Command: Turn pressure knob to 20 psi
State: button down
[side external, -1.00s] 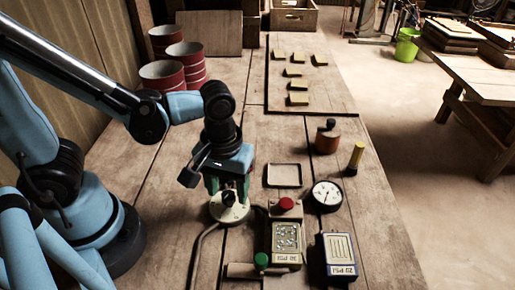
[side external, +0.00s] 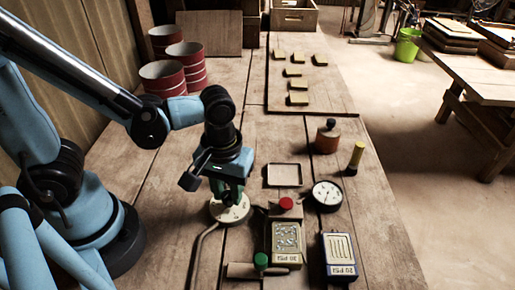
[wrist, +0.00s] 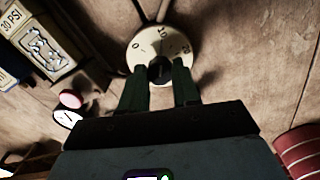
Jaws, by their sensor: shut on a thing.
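The pressure knob is a dark knob (wrist: 160,70) on a round pale dial plate (wrist: 150,42) marked 0, 10 and 20. In the side view the dial plate (side external: 230,210) sits on the table under my gripper (side external: 230,192). In the wrist view my gripper (wrist: 160,82) is shut on the knob, one finger on each side. The knob's pointer is too dark to read. A white pressure gauge (side external: 326,195) with a dark needle lies to the right; its figures are too small to read.
A red button (side external: 286,204) and a green button (side external: 261,260) are near the dial. A mould block (side external: 286,240) and a blue-edged block marked 20 or 30 PSI (side external: 339,254) stand in front. A pipe (side external: 197,250) runs from the dial.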

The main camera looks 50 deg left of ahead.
aim_at(228, 193)
jog(key=m, duration=0.5)
jog(key=shift+m, duration=0.4)
jog(key=m, duration=0.5)
jog(key=shift+m, duration=0.4)
jog(key=c, duration=0.8)
grip_release()
jog(key=shift+r, duration=0.1)
jog(key=shift+r, duration=5.95)
jog(key=shift+a, duration=0.1)
